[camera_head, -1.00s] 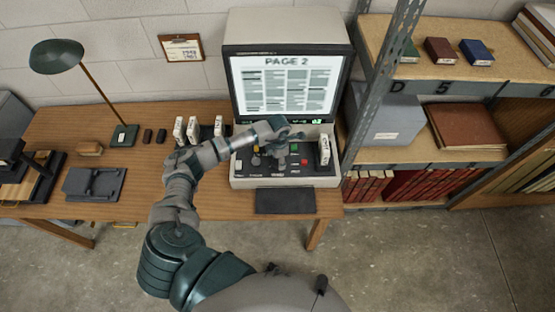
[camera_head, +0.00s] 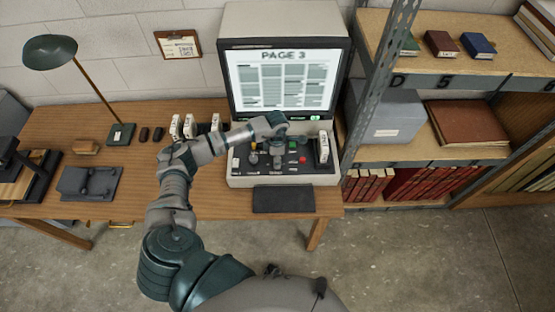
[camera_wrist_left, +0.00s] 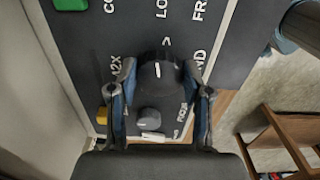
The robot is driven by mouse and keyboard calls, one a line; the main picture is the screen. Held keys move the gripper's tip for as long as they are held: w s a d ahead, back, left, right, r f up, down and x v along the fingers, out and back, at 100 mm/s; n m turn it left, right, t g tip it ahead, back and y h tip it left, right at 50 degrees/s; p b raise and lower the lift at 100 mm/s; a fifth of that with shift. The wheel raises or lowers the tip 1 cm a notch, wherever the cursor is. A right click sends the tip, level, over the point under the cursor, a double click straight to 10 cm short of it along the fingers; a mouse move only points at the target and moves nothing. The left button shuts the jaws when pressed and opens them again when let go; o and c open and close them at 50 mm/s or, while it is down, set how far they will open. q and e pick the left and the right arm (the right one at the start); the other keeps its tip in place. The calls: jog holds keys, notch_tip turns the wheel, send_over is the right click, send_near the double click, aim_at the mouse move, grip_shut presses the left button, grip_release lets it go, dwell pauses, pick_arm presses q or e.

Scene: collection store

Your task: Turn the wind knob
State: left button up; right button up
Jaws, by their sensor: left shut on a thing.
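The microfilm reader (camera_head: 234,182) stands on the desk with its screen (camera_head: 284,81) lit and reading PAGE 3. In the left wrist view the dark round wind knob (camera_wrist_left: 157,72), with a white mark on top, sits between the two blue-padded fingers of my left gripper (camera_wrist_left: 158,84). The fingers are closed on its sides. Lettering ending in "ND" stands beside it. In the head view my left gripper (camera_head: 277,134) is over the control panel and hides the knob. My right gripper is in neither view.
A smaller dark knob (camera_wrist_left: 150,121) and a yellow button (camera_wrist_left: 102,115) lie close to my fingers. A green button (camera_wrist_left: 72,14) is at the corner. A red button (camera_head: 302,160) and a white box (camera_head: 323,148) are on the panel's right. A metal shelf post (camera_head: 383,80) stands right of the reader.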

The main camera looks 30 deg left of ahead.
pick_arm(q)
jog(key=shift+s+a+f+m+b, duration=0.1)
jog(key=shift+m+b, duration=0.2)
jog(key=shift+m, duration=0.25)
jog(key=shift+s+f+m+b, duration=0.1)
jog(key=shift+m+b, duration=0.2)
jog(key=shift+m, duration=0.25)
jog(key=o, duration=1.1)
jog(key=shift+w+r, duration=0.1)
jog(key=shift+o, duration=0.2)
jog(key=shift+a, duration=0.1)
jog(key=shift+r, duration=0.1)
notch_tip(320, 180, up, 12)
jog(key=shift+f, duration=0.2)
